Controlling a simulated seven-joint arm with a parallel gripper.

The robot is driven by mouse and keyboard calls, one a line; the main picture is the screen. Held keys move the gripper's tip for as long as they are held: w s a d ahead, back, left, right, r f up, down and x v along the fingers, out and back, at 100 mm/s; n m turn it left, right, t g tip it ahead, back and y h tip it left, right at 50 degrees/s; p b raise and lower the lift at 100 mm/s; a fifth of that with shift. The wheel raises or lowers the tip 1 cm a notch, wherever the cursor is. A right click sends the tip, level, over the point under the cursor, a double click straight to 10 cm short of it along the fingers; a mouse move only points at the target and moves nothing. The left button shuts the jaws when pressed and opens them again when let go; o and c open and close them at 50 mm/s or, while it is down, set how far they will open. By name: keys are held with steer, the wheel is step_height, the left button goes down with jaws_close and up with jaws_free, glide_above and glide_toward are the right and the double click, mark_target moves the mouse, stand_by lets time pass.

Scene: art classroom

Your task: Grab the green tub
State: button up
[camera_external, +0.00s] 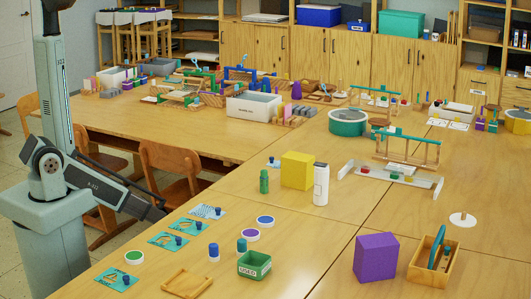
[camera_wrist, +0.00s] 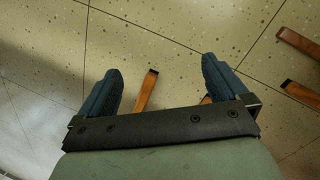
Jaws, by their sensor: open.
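A small open green tub (camera_external: 254,264) with a white label reading "USED" stands near the front of the near table in the external view. A larger round green tub (camera_external: 348,121) with a pale rim stands farther back, right of centre. I cannot clearly make out the gripper in the external view.
A yellow box (camera_external: 297,170), white bottle (camera_external: 321,184) and purple box (camera_external: 376,257) stand nearby. A wooden chair (camera_external: 176,165) is at the table's left edge.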

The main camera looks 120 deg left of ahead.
steer(key=w+a+r+n+g+y, duration=0.1)
steer(key=a+r+n+y, duration=0.1)
steer(key=a+r+n, duration=0.65)
steer(key=w+a+r+n+g+y, duration=0.15)
steer(key=a+r+n, duration=0.25)
steer(key=a+r, duration=0.9)
steer(key=w+d+r+n+g+y, duration=0.15)
steer(key=r+n, duration=0.65)
steer(key=r, duration=1.1)
steer(key=w+r+n+y, duration=0.3)
steer(key=r+n, duration=0.4)
steer(key=r, duration=1.1)
steer(key=w+d+r+m+t, duration=0.1)
steer(key=w+d, duration=0.2)
steer(key=w, duration=0.4)
steer(key=w+d+m+t, duration=0.1)
steer(key=w+d, duration=0.2)
steer(key=w, duration=0.4)
steer(key=m+t+h, duration=0.3)
steer(key=m+h, duration=0.3)
steer(key=m, duration=0.8)
glide_above(254, 262)
steer(key=w+d, duration=0.2)
steer(key=d, duration=0.2)
step_height(254, 262, down, 6)
steer(key=f, duration=1.3)
steer(key=shift+w+a+f, duration=0.1)
steer(key=shift+a, duration=0.1)
steer(key=c, duration=0.8)
steer(key=shift+c, duration=0.2)
